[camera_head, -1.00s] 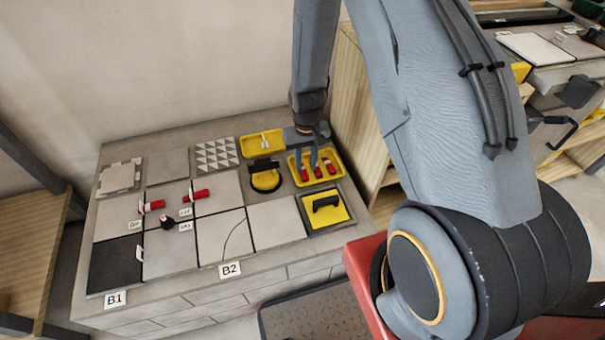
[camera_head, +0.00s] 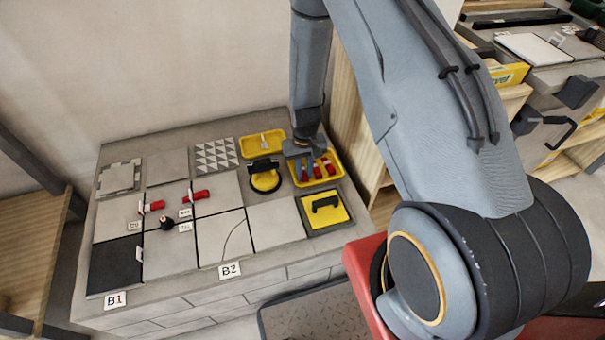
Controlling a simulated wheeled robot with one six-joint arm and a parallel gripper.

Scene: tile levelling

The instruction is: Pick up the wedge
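The red wedges (camera_head: 329,166) lie in a yellow tray (camera_head: 337,177) at the right end of the tiled bench. Several red pieces show there, partly hidden by my gripper. My gripper (camera_head: 307,172) is low over the left part of this tray, pointing down. Its fingers are down among the left red pieces. They are small and overlap the red pieces in view, so I cannot tell whether they grip one. Two other red pieces, at the left (camera_head: 155,206) and right (camera_head: 198,195), sit at tile joints on the bench.
A second yellow tray (camera_head: 251,150) stands behind. A yellow-and-black round tool (camera_head: 265,181) is left of my gripper. A black-handled yellow block (camera_head: 326,212) is in front. A black tile (camera_head: 116,265) and labels B1 (camera_head: 115,300) and B2 (camera_head: 230,270) are at left and front.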

